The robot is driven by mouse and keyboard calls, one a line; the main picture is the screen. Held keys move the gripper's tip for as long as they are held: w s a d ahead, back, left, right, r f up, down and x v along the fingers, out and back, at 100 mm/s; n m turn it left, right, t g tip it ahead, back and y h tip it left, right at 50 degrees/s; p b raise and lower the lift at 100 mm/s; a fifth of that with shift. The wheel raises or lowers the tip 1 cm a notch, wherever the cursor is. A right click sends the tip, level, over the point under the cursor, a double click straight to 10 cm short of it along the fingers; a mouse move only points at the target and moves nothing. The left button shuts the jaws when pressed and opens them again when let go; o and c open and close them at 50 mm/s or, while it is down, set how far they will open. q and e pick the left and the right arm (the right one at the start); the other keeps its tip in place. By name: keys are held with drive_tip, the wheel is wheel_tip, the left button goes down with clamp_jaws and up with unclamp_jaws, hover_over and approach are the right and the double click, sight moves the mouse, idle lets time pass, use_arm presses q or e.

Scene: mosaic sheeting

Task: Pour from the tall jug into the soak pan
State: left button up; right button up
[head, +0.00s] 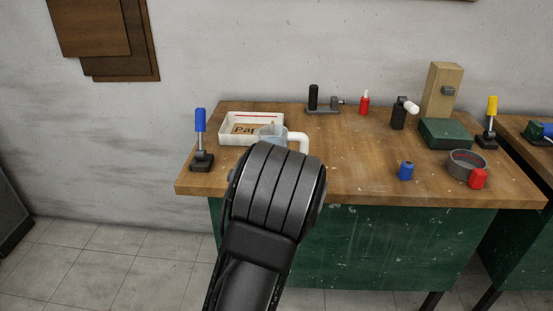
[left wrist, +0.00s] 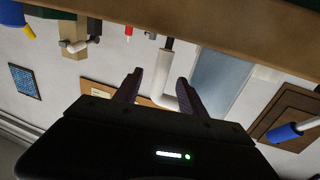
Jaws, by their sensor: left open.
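The tall jug (head: 268,133) is bluish and see-through, and stands upright at the bench's left part, with a white handle (head: 302,141) to its right. My left arm hides its lower part. A white rectangular pan (head: 225,134) with partly hidden lettering inside, likely the soak pan, sits just behind and left of it. In the left wrist view, which is upside down, my left gripper (left wrist: 158,88) is open. The white handle (left wrist: 160,88) shows between its fingers, and the jug body (left wrist: 218,80) is beside them. I cannot tell whether the fingers touch the handle. My right gripper is out of view.
A blue-handled tool (head: 200,130) stands at the bench's left edge. A blue cup-like piece (head: 406,171), a round grey dish (head: 462,158), a red piece (head: 478,179) and a green box (head: 445,134) are at the right. The bench (head: 360,187) is clear between jug and blue piece.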

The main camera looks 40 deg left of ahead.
use_arm(q)
drive_tip(key=shift+x, duration=1.35)
drive_tip(key=shift+f, duration=0.1)
drive_tip(key=shift+p+x, duration=0.4)
drive_tip(key=shift+x, duration=2.2)
drive_tip(key=shift+a, duration=0.15)
drive_tip(key=shift+c, duration=0.6)
clamp_jaws()
